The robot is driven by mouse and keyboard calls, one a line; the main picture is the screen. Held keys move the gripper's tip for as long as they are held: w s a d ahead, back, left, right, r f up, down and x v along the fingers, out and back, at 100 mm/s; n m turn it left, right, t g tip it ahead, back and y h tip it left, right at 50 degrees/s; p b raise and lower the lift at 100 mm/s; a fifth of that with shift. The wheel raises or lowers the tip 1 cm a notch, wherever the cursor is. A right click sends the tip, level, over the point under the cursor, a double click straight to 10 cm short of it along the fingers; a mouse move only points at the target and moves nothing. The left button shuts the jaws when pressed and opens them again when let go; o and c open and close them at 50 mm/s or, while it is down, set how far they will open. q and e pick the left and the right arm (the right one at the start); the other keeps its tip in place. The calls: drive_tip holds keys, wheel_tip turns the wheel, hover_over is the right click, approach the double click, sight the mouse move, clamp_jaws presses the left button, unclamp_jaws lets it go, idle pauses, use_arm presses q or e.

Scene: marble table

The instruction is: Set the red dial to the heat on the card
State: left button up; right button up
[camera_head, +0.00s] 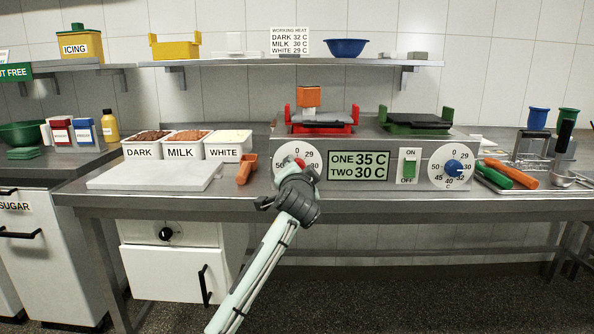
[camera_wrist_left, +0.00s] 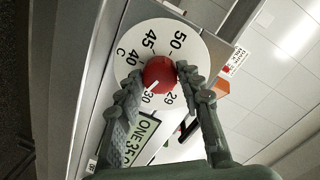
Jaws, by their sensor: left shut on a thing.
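The red dial (camera_wrist_left: 159,73) sits on a white round scale plate (camera_wrist_left: 187,33) with heat marks. My left gripper (camera_wrist_left: 160,82) is shut on it, one finger on each side. The dial's white pointer line points toward the side near the 30 mark; a finger partly covers the scale there, so I cannot read it exactly. In the head view my left gripper (camera_head: 299,180) covers much of the red dial (camera_head: 300,162). The card (camera_head: 289,41) on the shelf reads dark 32 C, milk 30 C, white 29 C. My right gripper is not in view.
The display (camera_head: 359,166) reads ONE 35 C, TWO 30 C. To its right are a green switch (camera_head: 409,167) and a blue dial (camera_head: 453,167). A red-handled warmer (camera_head: 320,127) stands above the panel. An orange scoop (camera_head: 247,168) lies left of the gripper.

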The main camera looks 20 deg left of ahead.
use_arm(q)
drive_tip(key=shift+n+h, duration=0.3)
drive_tip(key=shift+n, duration=1.2)
drive_tip(key=o, duration=1.2)
drive_tip(key=shift+c, duration=0.2)
drive_tip(key=shift+s, duration=0.1)
drive_tip(key=v, duration=1.1)
drive_tip(key=shift+s+d, duration=0.15)
drive_tip(key=shift+s, duration=0.25)
